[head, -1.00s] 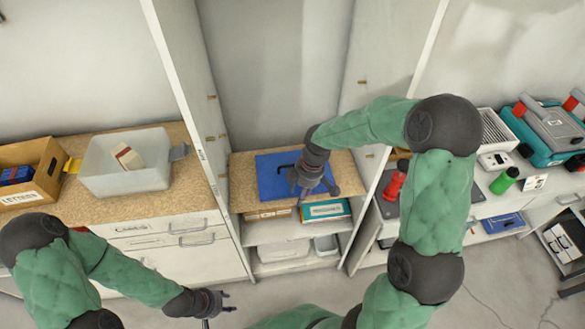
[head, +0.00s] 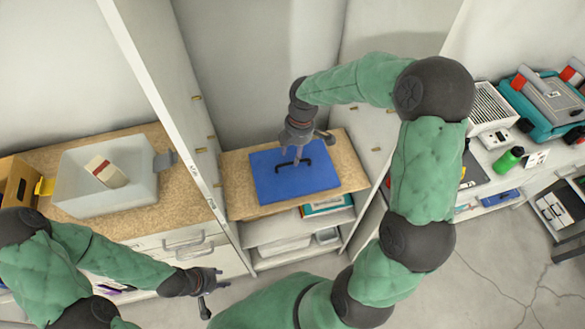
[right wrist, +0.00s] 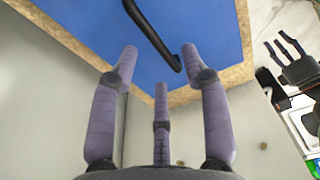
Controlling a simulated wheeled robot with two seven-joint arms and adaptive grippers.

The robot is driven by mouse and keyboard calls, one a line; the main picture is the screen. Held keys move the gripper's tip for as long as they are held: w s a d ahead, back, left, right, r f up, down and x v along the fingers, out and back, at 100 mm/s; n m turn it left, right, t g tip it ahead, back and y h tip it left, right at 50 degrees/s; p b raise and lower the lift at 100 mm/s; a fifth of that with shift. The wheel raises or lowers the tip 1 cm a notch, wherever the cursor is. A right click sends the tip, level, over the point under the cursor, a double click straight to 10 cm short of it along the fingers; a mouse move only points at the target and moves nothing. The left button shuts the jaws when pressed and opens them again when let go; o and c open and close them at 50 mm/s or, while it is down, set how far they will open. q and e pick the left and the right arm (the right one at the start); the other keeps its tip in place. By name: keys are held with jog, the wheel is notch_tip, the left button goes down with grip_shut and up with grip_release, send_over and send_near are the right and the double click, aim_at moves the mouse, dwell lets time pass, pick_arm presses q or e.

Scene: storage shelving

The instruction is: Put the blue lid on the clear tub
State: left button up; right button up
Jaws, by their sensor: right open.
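The blue lid (head: 318,181) lies flat on a wooden shelf board, with a black bar handle (head: 292,163) on top. My right gripper (head: 304,142) is open and empty near the lid's far edge, just beyond the handle. In the right wrist view the spread fingers (right wrist: 160,62) point toward the lid (right wrist: 185,20) and its handle (right wrist: 155,38), which does not sit in their grip. The clear tub (head: 78,203) stands on the left counter with a cream and red-brown box (head: 106,171) inside. My left gripper (head: 212,290) is open and empty, low in front of the drawers.
A tall white upright panel (head: 160,95) stands between the tub's counter and the shelf bay. A cardboard box (head: 20,183) sits left of the tub. A green bottle (head: 509,160) and a teal case (head: 545,110) are on the right bench.

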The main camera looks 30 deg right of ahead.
aim_at(293, 162)
jog(key=shift+w+f, duration=0.1)
jog(key=shift+f, duration=0.4)
notch_tip(293, 162, down, 5)
jog(key=shift+w+a+f+b, duration=0.1)
jog(key=shift+b, duration=0.8)
grip_shut()
